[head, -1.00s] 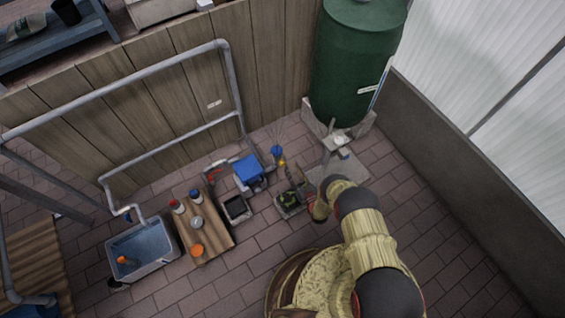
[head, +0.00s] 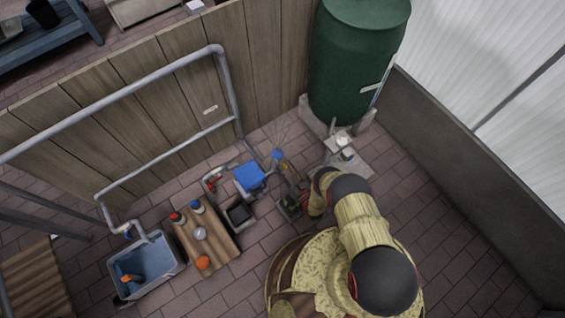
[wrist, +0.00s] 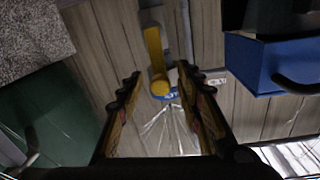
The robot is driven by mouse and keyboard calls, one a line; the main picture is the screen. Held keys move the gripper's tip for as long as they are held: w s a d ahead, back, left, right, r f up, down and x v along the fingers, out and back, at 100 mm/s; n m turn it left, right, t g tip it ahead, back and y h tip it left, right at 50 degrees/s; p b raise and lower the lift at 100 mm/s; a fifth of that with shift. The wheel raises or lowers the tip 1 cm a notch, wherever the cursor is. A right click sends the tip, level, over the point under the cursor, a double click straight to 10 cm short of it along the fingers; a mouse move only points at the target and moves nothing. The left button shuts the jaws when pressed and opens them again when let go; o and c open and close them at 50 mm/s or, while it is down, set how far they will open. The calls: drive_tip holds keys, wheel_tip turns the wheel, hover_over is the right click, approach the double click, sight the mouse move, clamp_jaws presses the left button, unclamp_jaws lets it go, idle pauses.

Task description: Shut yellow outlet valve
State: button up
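In the head view the yellow part (head: 283,163) is small, beside the blue part (head: 277,154). My gripper (wrist: 160,72) is open and empty. Its two fingers stand on either side of the valve in the wrist picture; they do not visibly touch it, and I cannot tell the remaining depth. In the head view my gripper is small and partly hidden by my arm.
A blue box (head: 249,177) stands left of the valve; it also shows in the wrist view (wrist: 258,66). A green barrel (head: 352,62) stands behind on blocks. A wooden fence (head: 170,105), grey pipe (head: 150,68), wooden board (head: 217,238) and water tub (head: 168,277) are to the left.

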drive_tip(key=shift+c, duration=0.2)
drive_tip(key=shift+c, duration=1.2)
clamp_jaws()
